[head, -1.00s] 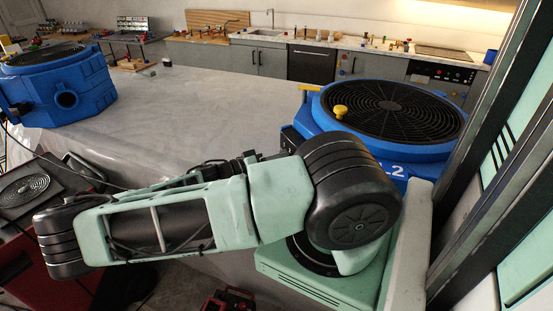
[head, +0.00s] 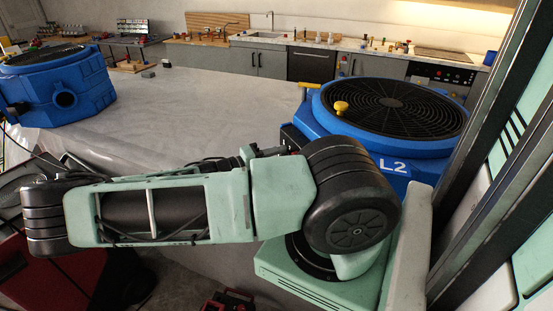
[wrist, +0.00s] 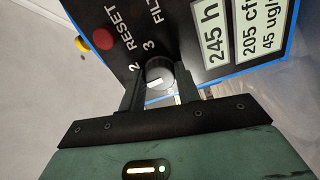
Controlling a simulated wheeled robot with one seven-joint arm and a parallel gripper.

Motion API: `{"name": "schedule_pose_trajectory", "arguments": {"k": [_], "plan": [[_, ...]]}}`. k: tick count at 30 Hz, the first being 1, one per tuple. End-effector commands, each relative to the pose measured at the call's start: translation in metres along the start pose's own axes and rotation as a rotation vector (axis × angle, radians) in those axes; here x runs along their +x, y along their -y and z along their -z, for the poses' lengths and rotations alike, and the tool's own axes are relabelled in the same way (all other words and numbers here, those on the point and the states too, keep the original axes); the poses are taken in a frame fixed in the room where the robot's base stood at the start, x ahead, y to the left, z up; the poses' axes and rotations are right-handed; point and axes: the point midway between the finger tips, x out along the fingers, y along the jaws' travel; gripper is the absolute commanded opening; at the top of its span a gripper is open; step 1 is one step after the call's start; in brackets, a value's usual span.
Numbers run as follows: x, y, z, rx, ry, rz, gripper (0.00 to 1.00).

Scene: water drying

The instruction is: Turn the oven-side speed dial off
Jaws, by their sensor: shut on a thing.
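In the wrist view a small round dark dial (wrist: 160,77) with a pale mark on its near side sits on a black control panel (wrist: 120,17) with a blue edge. My gripper (wrist: 159,80) has one finger on each side of the dial and is shut on it. The numbers 2 and 3 show beside the dial; the rest of its scale is hidden.
Another blue machine (head: 60,90) stands at the far left of the grey surface (head: 210,100). The oven (head: 440,76) is on the back counter.

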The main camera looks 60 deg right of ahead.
Motion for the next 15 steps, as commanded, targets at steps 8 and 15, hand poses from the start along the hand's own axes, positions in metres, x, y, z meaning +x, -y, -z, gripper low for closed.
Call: {"name": "schedule_pose_trajectory", "arguments": {"k": [8, 15], "plan": [[-0.0010, 0.0005, 0.0012, -0.261, -0.003, 0.004, 0.10], [-0.0011, 0.0001, 0.0015, -0.489, -0.003, 0.004, 0.10]]}}
